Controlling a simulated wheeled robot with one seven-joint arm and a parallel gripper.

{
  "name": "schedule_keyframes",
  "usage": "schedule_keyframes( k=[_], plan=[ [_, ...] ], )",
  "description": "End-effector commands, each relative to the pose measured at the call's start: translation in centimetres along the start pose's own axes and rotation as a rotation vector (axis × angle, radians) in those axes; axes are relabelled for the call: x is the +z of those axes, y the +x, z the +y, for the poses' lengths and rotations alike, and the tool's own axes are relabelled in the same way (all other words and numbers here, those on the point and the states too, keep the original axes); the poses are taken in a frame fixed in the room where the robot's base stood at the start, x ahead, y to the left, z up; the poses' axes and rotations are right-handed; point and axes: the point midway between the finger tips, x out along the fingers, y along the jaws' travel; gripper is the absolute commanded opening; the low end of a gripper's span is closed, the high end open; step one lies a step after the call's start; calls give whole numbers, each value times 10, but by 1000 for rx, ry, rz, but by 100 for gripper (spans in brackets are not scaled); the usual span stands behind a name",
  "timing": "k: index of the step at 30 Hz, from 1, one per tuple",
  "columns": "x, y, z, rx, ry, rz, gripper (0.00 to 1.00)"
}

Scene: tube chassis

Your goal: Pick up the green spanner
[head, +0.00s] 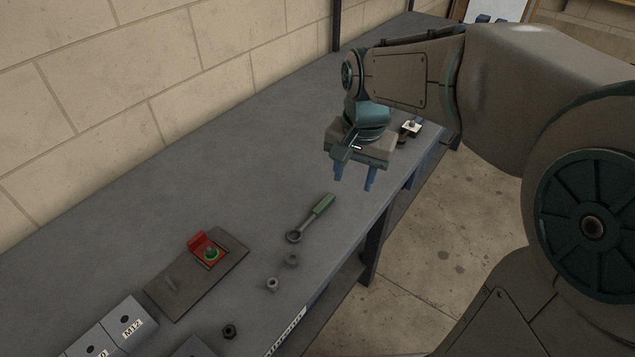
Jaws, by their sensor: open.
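The green spanner (311,218) lies flat on the grey bench. Its green handle points up and to the right, and its dark ring end points down and to the left. My gripper (353,178) is above the bench, up and to the right of the spanner in the head view. Its two blue fingers point down and are apart, with nothing between them. It does not touch the spanner.
Several loose nuts (272,284) lie in front of the spanner's ring end. A dark plate (182,286) with a red flip-cover (198,245) over a green button lies to the left. Grey labelled blocks (128,322) stand at bottom left. A brick wall (120,110) bounds the bench (215,190) behind.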

Motion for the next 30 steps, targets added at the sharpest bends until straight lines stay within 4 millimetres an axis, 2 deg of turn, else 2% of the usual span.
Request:
schedule_keyframes(
  k=[1,6,12,16,24,30],
  plan=[
    [-7,8,-15,12,34,-14,44],
    [-22,22,-52,47,151,-43,44],
    [-29,32,-73,72,227,-53,44],
    [-30,44,-76,77,239,-56,44],
    [-26,95,-72,78,239,-57,44],
    [-25,116,-71,75,239,-55,44]
  ],
)
